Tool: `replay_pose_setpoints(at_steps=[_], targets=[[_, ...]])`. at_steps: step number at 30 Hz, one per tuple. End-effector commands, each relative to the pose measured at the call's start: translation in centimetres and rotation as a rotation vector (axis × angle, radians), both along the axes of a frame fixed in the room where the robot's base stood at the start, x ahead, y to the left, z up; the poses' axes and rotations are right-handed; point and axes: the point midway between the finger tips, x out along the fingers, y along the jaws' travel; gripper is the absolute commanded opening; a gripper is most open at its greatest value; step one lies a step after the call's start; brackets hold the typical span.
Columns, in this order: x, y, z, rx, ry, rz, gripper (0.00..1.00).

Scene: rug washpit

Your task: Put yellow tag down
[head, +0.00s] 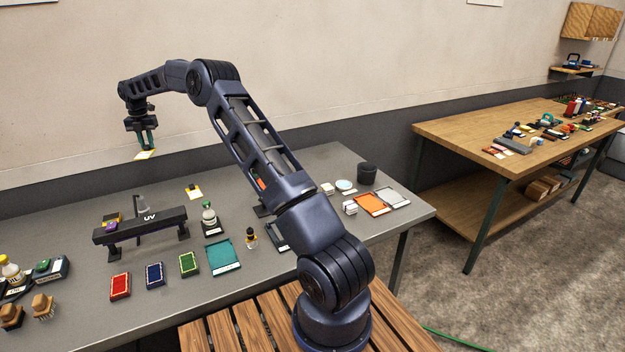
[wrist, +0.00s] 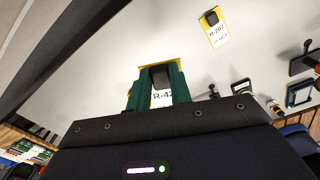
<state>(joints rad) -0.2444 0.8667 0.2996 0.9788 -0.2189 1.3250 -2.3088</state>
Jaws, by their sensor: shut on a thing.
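My gripper (head: 148,146) is shut on a yellow-edged tag (head: 145,155), held above the back left of the grey table. In the wrist view, the green fingers (wrist: 156,92) are around the tag's dark clip. The held tag's white face (wrist: 161,98) shows "R-42", with the rest hidden by my gripper. A second yellow and white tag with a dark clip (head: 194,193) lies on the table, to the right of and below my gripper in the head view. It reads "R-207" in the wrist view (wrist: 217,34).
Red (head: 120,286), blue (head: 155,275) and green (head: 189,264) pieces and a teal tray (head: 223,258) lie in front. Bare grey table surrounds the lying tag.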

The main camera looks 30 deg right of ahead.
Motion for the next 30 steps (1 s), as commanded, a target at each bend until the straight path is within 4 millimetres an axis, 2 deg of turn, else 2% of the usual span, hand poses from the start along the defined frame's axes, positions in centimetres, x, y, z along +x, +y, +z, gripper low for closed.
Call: replay_pose_setpoints(at_steps=[1, 3, 9, 14, 23, 30], targets=[[0.5, -2.4, 0.2, 0.0, -0.001, -0.025, 0.0], [1.1, -5.5, 0.2, 0.001, 0.0, -0.057, 0.0], [2.0, -14.3, 0.3, 0.002, 0.0, -0.148, 0.0], [2.0, -21.3, 0.3, 0.004, 0.0, -0.222, 0.0], [0.4, -34.0, 0.4, 0.003, -0.001, -0.359, 0.0], [-2.4, -43.6, 0.3, 0.002, -0.001, -0.467, 0.0]])
